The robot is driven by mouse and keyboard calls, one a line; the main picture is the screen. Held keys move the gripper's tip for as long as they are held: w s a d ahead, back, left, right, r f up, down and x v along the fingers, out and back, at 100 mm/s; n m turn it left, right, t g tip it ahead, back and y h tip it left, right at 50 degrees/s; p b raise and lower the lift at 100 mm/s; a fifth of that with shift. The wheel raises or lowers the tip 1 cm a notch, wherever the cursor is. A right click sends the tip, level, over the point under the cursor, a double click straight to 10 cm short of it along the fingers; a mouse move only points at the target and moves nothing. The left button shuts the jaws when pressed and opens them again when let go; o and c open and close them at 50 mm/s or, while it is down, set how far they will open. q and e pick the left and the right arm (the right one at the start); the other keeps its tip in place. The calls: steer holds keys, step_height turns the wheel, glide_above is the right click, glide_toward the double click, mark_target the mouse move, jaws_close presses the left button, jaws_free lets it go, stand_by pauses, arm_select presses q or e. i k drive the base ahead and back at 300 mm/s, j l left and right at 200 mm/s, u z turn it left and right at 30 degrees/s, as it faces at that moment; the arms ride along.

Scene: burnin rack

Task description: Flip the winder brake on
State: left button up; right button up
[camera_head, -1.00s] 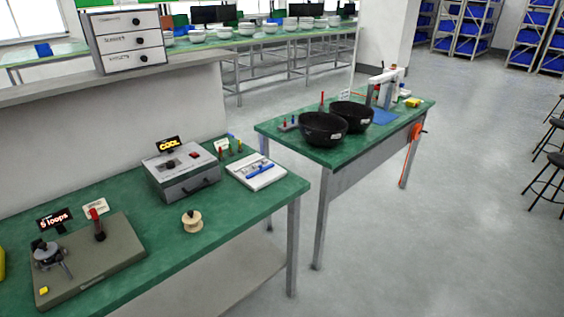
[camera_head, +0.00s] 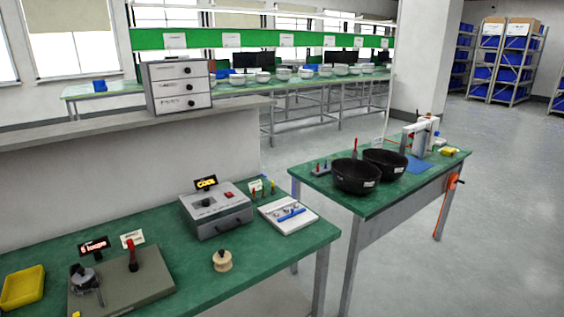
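The winder (camera_head: 122,283) is a grey-brown base plate at the lower left of the green workbench. Its brake lever (camera_head: 133,256) has a red handle and stands about upright near the back of the plate. A metal winding head (camera_head: 84,278) with a crank sits on the plate's left side. A small dark display (camera_head: 93,246) with red text stands behind the plate, beside a white card (camera_head: 132,239). Neither of my grippers shows in this view.
A yellow tray (camera_head: 22,300) lies left of the winder. A wooden spool (camera_head: 222,261), a grey box (camera_head: 216,210) with a "COOL" display and a white tray (camera_head: 288,228) stand to the right. A second table with black bowls (camera_head: 356,177) is beyond a gap. Drawers (camera_head: 178,88) stand on the ledge.

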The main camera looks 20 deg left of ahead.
mark_target(95, 284)
steer(key=k+u, duration=0.15)
steer(key=u, duration=1.65)
